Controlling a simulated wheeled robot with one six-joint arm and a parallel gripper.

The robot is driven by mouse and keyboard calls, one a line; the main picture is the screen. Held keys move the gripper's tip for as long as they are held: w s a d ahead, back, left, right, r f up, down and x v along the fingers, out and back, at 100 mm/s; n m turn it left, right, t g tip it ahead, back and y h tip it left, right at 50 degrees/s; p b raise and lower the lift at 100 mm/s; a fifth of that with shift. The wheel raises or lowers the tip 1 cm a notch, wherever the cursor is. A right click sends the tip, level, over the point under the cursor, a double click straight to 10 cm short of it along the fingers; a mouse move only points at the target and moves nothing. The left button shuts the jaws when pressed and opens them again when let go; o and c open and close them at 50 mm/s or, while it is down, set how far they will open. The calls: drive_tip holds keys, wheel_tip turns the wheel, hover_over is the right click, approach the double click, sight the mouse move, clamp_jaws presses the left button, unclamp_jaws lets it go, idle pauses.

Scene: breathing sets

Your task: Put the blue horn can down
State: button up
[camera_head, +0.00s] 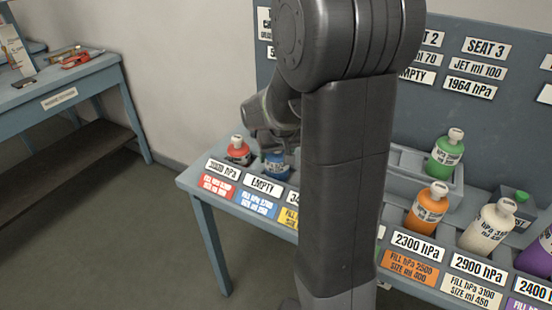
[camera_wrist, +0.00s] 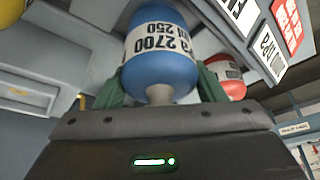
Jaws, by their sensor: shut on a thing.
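The blue horn can (camera_head: 277,165) is at the left end of the table, behind the plate reading EMPTY (camera_head: 263,185) and a blue label (camera_head: 257,202). In the wrist view the blue can (camera_wrist: 160,55) fills the upper middle, with a band reading 2700 and 250 and a pale neck toward my gripper. My gripper (camera_wrist: 160,92) has its green fingers on both sides of the can and is shut on it. In the head view my arm partly covers the gripper (camera_head: 274,149). I cannot tell whether the can's base touches its place.
A red can (camera_head: 238,151) stands close on the left; it also shows in the wrist view (camera_wrist: 232,80). Orange (camera_head: 428,208), cream (camera_head: 488,228) and green (camera_head: 445,155) cans stand to the right. A signboard (camera_head: 480,120) rises behind. A second table (camera_head: 60,95) is far left.

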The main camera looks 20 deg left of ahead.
drive_tip(key=shift+f, duration=0.8)
drive_tip(key=shift+f, duration=0.25)
drive_tip(key=o, duration=1.2)
drive_tip(key=shift+r, duration=0.1)
drive_tip(key=shift+r, duration=0.5)
drive_tip(key=v, duration=1.1)
drive_tip(key=shift+s, duration=0.15)
drive_tip(key=shift+d+r, duration=0.1)
